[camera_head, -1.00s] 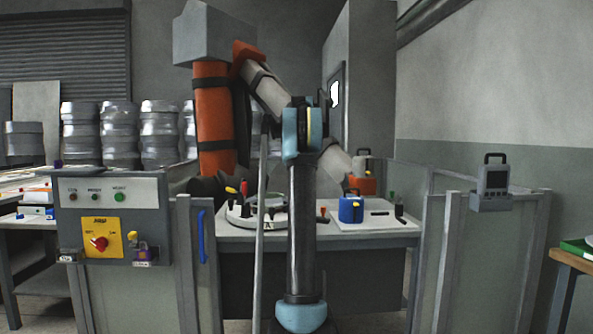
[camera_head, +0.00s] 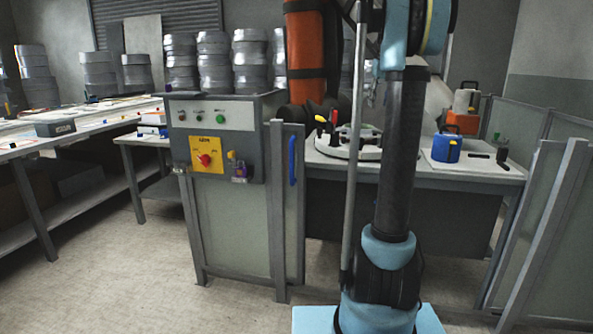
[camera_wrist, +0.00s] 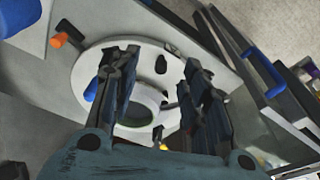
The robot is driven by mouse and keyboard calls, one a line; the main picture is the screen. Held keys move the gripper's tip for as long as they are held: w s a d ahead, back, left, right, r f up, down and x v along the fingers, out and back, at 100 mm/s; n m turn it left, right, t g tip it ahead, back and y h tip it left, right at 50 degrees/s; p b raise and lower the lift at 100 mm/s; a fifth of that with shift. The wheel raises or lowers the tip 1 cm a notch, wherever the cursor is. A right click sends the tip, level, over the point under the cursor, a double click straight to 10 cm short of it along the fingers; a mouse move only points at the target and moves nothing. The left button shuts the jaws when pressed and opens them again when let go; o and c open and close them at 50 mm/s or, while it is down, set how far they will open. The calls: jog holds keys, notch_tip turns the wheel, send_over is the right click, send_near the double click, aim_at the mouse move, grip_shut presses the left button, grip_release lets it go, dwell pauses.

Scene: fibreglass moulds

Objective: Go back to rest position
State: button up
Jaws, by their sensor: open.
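My gripper (camera_wrist: 158,95) shows in the wrist view with its two fingers apart and nothing between them. Beyond the fingers lies a round white mould (camera_wrist: 100,58) with a ring-shaped opening, on the grey work table (camera_wrist: 205,60). I cannot tell the exact gap between the fingers and the mould. In the head view the white mould (camera_head: 330,150) lies on the table behind the fence, partly behind my arm. My gripper is hidden or too unclear to make out in the head view.
A control cabinet (camera_head: 222,113) with a red knob stands left of the gate with a blue handle (camera_head: 292,173). A blue container (camera_head: 447,148) and an orange item (camera_head: 464,122) are on the table. Fence panels (camera_head: 562,200) stand right. The floor (camera_head: 120,270) at front left is clear.

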jog(key=s+a+f, duration=0.3)
jog(key=s, duration=0.3)
jog(key=s+a+f, duration=0.2)
jog(key=s+a, duration=0.1)
jog(key=s, duration=0.3)
jog(key=s+a+f, duration=0.4)
jog(key=s+f, duration=1.1)
jog(key=s+a+f+m, duration=0.1)
jog(key=s+a+f, duration=0.2)
jog(key=s+f, duration=1.2)
jog(key=shift+s+a, duration=0.4)
jog(key=shift+s, duration=0.3)
jog(key=shift+w+f, duration=0.2)
jog(key=shift+w, duration=0.3)
